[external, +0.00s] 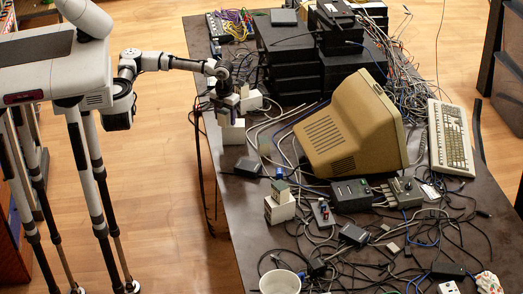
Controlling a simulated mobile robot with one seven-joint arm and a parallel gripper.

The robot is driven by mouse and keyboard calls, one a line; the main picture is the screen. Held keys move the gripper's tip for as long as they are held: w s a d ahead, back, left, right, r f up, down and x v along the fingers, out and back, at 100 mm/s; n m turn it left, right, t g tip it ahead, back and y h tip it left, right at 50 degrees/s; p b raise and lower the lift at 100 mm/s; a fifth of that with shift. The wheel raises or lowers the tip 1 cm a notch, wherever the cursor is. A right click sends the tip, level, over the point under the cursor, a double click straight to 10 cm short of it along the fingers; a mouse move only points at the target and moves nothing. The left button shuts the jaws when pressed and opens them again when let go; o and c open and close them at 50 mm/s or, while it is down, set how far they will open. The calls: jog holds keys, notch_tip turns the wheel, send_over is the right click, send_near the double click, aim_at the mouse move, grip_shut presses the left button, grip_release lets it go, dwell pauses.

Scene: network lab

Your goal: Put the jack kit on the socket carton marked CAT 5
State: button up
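My gripper (224,92) is at the far left part of the table, directly above a small group of white cartons. It is small and dark here, and I cannot tell whether its fingers are open or shut, or whether they hold anything. One white carton (233,134) stands below it near the table's left edge, with a small item (224,118) on or just above it. Another white carton (251,101) stands just right of the gripper. More white cartons (279,208) stand nearer, with a small grey-green box (280,188) on top. No marking is readable, so I cannot tell which is CAT 5 or which item is the jack kit.
A beige monitor (345,130) lies mid-table, right of the cartons. Stacked black devices (290,65) stand behind. A keyboard (450,138), black adapters (248,167), a white cup (280,282) and tangled cables crowd the dark table (226,205). Its left front strip is mostly bare.

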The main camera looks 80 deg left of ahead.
aim_at(225, 111)
notch_tip(225, 111, up, 12)
jog(key=b, duration=0.1)
jog(key=shift+r+b, duration=0.2)
jog(key=shift+b, duration=0.2)
